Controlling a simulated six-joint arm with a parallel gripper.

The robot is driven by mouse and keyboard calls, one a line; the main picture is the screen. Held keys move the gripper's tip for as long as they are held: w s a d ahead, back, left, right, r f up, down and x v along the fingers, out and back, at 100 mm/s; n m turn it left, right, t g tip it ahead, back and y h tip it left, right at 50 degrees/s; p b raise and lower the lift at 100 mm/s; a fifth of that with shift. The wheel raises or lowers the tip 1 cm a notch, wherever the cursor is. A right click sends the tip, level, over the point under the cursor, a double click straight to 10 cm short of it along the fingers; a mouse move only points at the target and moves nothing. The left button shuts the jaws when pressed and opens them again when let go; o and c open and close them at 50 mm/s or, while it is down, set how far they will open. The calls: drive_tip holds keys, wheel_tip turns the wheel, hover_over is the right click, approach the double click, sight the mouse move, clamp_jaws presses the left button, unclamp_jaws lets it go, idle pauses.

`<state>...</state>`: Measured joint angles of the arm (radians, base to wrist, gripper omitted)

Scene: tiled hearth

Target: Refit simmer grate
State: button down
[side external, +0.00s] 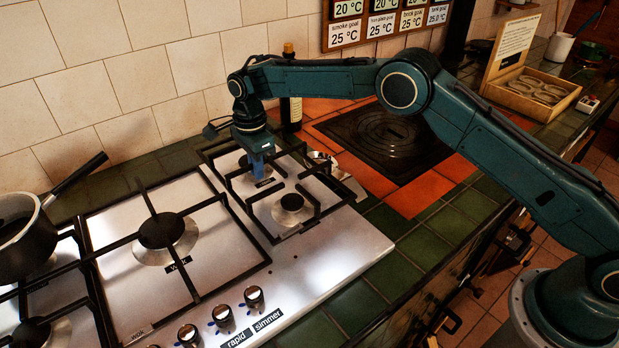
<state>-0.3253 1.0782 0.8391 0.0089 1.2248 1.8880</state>
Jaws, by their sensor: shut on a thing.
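The hob (340,247) is a steel plate set in green tiles. The black simmer grate (253,222) is at its right end, around a front burner (292,203) and a rear burner (240,183). My gripper (262,174) points down over the rear part of this grate, with its blue fingers shut on a dark bar. The exact grip is partly hidden by the fingers. I cannot tell whether the grate rests flat on the plate or sits slightly above it. A "simmer" label (267,320) is on the front of the hob.
A wok grate (160,215) lies to the left, with a dark pot (25,245) beyond it. Knobs (222,314) line the front. A dark bottle (290,105) stands behind my gripper. A black hotplate (385,140) and a wooden box (530,92) are at right.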

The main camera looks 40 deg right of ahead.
drive_tip(key=shift+f, duration=1.8)
drive_tip(key=shift+f, duration=0.4)
drive_tip(key=c, duration=1.6)
unclamp_jaws()
drive_tip(key=shift+o, duration=0.5)
drive_tip(key=shift+f, duration=0.25)
wheel_tip(320, 180, up, 14)
drive_tip(key=shift+f, duration=0.1)
drive_tip(key=shift+r, duration=0.2)
